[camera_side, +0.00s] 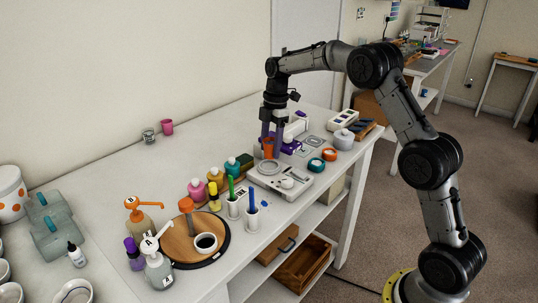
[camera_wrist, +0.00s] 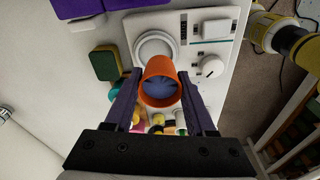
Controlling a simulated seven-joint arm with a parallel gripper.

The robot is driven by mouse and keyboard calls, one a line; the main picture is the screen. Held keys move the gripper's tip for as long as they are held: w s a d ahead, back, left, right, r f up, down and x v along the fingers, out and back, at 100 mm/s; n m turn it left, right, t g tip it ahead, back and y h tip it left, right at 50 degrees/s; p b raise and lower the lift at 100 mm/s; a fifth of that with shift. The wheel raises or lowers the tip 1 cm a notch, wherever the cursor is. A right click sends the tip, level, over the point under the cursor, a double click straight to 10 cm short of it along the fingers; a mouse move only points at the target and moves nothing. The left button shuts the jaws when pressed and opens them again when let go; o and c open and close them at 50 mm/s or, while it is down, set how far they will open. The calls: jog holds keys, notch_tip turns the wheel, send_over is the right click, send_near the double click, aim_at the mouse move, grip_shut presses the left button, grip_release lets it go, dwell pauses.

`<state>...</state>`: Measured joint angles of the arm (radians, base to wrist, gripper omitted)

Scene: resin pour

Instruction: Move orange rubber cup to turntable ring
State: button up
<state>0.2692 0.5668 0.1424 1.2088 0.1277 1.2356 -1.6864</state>
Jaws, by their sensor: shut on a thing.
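The orange rubber cup (camera_wrist: 158,67) is between the purple fingers of my gripper (camera_wrist: 160,88), which is shut on it. In the wrist view its mouth faces the camera and its inside looks bluish-grey. In the side view the cup (camera_side: 268,148) hangs in my gripper (camera_side: 271,146) near the back of a white device; I cannot tell whether it touches anything below. The round wooden turntable (camera_side: 180,250) with a dark rim stands near the front of the table.
The white device (camera_side: 272,182) with a round plate and knob is below my gripper. Several coloured bottles (camera_side: 197,190) and pen holders (camera_side: 252,218) stand between it and the turntable. Pump bottles (camera_side: 158,268) crowd the turntable's left side. The table's back is mostly clear.

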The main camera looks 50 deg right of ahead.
aim_at(269, 155)
jog(key=shift+w+f, duration=0.25)
jog(key=shift+w+d+f, duration=0.1)
jog(key=shift+w+f, duration=0.05)
jog(key=shift+f, duration=1.35)
jog(key=shift+f, duration=0.25)
jog(key=o, duration=1.3)
jog(key=shift+r, duration=0.1)
